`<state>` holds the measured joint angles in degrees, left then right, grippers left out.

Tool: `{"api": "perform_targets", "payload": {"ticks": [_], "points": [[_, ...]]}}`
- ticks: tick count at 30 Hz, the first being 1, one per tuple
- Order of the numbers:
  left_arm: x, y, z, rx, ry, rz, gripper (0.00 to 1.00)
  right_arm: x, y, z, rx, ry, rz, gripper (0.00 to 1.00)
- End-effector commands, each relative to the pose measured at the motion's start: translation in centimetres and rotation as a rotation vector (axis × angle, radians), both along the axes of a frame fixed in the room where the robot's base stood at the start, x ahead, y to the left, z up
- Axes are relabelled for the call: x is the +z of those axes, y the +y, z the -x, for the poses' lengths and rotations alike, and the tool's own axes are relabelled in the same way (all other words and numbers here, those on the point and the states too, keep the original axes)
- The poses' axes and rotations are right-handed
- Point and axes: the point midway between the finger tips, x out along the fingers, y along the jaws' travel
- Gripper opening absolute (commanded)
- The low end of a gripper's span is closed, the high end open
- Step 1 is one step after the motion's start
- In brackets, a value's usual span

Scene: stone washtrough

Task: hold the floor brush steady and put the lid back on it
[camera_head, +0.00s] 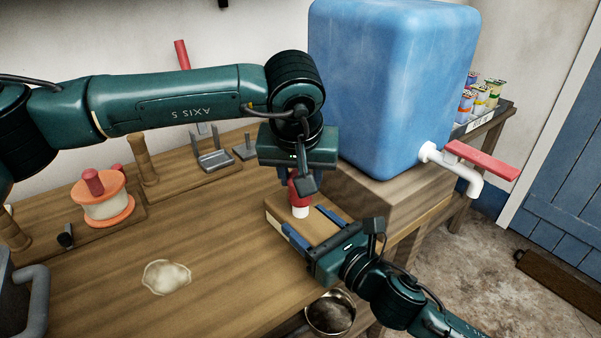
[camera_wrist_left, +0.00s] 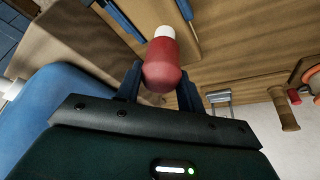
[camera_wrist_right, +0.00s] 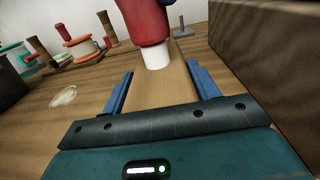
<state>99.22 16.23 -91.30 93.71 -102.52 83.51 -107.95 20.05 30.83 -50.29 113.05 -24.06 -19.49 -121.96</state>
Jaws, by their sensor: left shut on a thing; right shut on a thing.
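The floor brush (camera_head: 318,228) shows as a flat wooden block lying on the bench below the blue tank. My right gripper (camera_head: 302,221) is shut on it, with one blue finger along each side; the right wrist view shows the block (camera_wrist_right: 163,88) between the fingers. My left gripper (camera_head: 299,178) points down, shut on a red, rounded piece with a white end (camera_head: 300,211), which I take to be the lid. In the left wrist view the lid (camera_wrist_left: 161,70) sits between the fingers. Its white end is over the block; I cannot tell whether they touch.
The large blue tank (camera_head: 385,90) stands close behind on a wooden plinth, its red-handled tap (camera_head: 455,165) jutting right. An orange spool (camera_head: 106,205) and metal holder (camera_head: 212,158) stand at the left and back. A metal bowl (camera_head: 330,314) is below the bench's front edge. The bench's left front is mostly clear.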

Motion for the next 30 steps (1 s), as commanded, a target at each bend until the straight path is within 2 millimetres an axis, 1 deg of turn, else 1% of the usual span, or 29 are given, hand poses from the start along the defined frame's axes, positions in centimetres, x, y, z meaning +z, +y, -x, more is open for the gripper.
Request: {"api": "perform_targets", "payload": {"ticks": [16, 17, 20, 23, 30], "points": [[-1.1, 0.0, 0.0, 0.000, 0.000, 0.001, 0.16, 0.0, 0.0, 0.0, 0.000, 0.000, 0.000, 0.19], [-1.1, 0.0, 0.0, 0.000, 0.000, 0.001, 0.16, 0.0, 0.0, 0.0, 0.000, 0.000, 0.000, 0.00], [-1.1, 0.0, 0.0, -0.027, 0.002, 0.000, 0.16, 0.0, 0.0, 0.0, 0.000, 0.000, 0.000, 0.00], [-1.2, 0.1, 0.0, -0.135, 0.006, 0.002, 0.16, 0.0, 0.0, 0.0, 0.000, 0.000, 0.000, 0.00], [-1.2, 0.1, 0.0, -0.571, 0.008, 0.005, 0.16, 0.0, 0.0, 0.0, 0.000, -0.001, 0.001, 0.00]]}}
